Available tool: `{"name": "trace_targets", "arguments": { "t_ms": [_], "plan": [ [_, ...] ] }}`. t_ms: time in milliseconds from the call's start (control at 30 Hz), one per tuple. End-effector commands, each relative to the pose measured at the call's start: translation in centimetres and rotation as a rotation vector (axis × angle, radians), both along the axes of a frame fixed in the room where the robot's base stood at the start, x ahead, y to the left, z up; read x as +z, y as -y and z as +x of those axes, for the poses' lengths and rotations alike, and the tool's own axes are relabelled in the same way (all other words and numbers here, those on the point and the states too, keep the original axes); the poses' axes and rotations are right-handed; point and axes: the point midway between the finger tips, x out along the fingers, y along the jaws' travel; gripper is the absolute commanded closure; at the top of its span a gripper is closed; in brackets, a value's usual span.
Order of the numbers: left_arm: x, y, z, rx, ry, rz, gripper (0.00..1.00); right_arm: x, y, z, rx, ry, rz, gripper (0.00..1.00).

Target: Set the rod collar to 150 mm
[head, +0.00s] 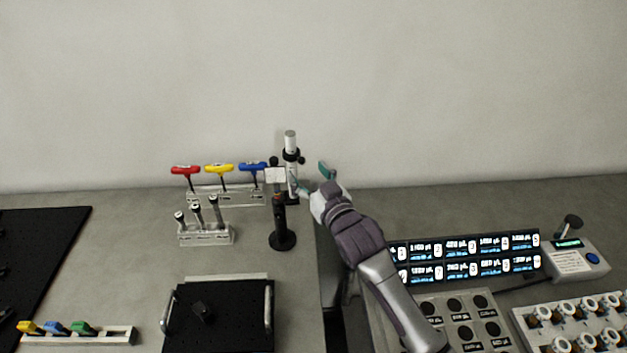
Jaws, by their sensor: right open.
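An upright metal rod (290,140) with a pale top stands at the back of the bench. A black collar (291,155) with a small side knob sits around it just below the top. I cannot read a scale on the rod. My right gripper (312,178) is close to the right of the rod and below the collar, its teal-tipped fingers spread apart. I cannot tell whether a finger touches the rod. A black post on a round base (282,240) with a small white plate (275,175) stands in front of the rod and hides its lower part. My left gripper is out of view.
Red, yellow and blue T-handle tools (219,168) stand in a rack to the left, with a smaller driver rack (207,238) before it. A black tray (220,315) lies in front. Display panels (465,257) and knobs fill the right.

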Motion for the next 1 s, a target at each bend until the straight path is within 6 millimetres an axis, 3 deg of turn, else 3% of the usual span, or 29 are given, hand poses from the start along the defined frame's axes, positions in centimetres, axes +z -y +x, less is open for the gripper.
{"name": "trace_targets", "arguments": {
  "t_ms": [200,733,1000],
  "plan": [
    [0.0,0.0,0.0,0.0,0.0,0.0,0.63,0.0,0.9,-2.1,-0.001,0.0,0.0,0.3],
    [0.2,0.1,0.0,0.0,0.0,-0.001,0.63,0.2,1.0,-2.3,-0.001,0.001,0.0,0.3],
    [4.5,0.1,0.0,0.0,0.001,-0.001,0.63,4.5,1.0,-2.3,-0.001,0.001,0.001,0.3]
  ]
}}
